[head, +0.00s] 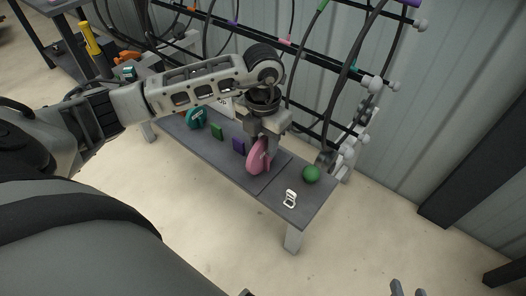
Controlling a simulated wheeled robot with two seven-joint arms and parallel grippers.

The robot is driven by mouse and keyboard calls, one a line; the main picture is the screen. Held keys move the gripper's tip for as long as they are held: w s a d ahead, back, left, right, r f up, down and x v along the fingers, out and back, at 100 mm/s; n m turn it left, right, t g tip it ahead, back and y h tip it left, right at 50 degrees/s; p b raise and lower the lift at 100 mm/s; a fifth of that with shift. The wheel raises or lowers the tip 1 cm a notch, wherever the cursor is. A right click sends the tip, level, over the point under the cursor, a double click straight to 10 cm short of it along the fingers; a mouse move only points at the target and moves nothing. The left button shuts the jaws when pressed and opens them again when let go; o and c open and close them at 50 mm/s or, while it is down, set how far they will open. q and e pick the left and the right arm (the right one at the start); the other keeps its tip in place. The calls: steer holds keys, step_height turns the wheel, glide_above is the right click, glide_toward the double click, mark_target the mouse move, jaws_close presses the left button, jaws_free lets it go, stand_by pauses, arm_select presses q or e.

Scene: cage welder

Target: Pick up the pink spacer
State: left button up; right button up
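The pink spacer (257,163) is a rounded pink piece on the narrow dark bench, right of its middle. My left gripper (263,146) points down onto it from above, with its fingers at the spacer's upper part. The fingers and the spacer overlap in the view, so I cannot tell whether they are closed on it or whether it is clear of the bench top. My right gripper (409,291) shows only as two separated fingertips at the bottom edge, empty and away from the bench.
The dark bench (262,185) also holds a teal piece (196,117), a green block (217,131), a purple block (239,146), a white buckle-like piece (290,198) and a green ball (311,174). A rack with hanging cables (346,72) stands close behind. The floor in front is clear.

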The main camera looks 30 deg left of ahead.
arm_select(q)
steer(key=shift+f, duration=0.2)
jaws_close()
